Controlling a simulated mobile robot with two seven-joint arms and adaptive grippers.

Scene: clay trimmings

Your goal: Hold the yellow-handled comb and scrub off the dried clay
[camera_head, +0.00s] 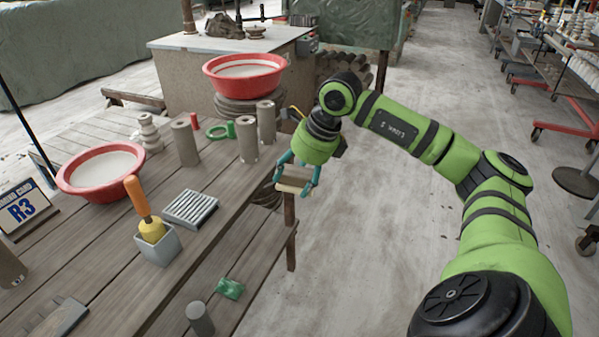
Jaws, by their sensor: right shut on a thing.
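My right gripper (297,183) has teal fingers and points down just past the right edge of the wooden table. It is shut on a pale tan, block-like piece (292,184); I cannot tell whether this is the comb, as no teeth and no clearly yellow handle show. A tool with an orange handle (138,196) and a yellow lower part stands in a small grey square cup (160,248) on the table. A toothed grey piece (58,320) lies at the lower left. Dried clay cannot be clearly made out. My left gripper is not in view.
A ridged grey plate (190,208) lies beside the cup. Red bowls stand left (100,170) and at the back (245,74). Grey cylinders (185,143) (247,140) stand near the gripper. A green piece (230,288) lies low at the right.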

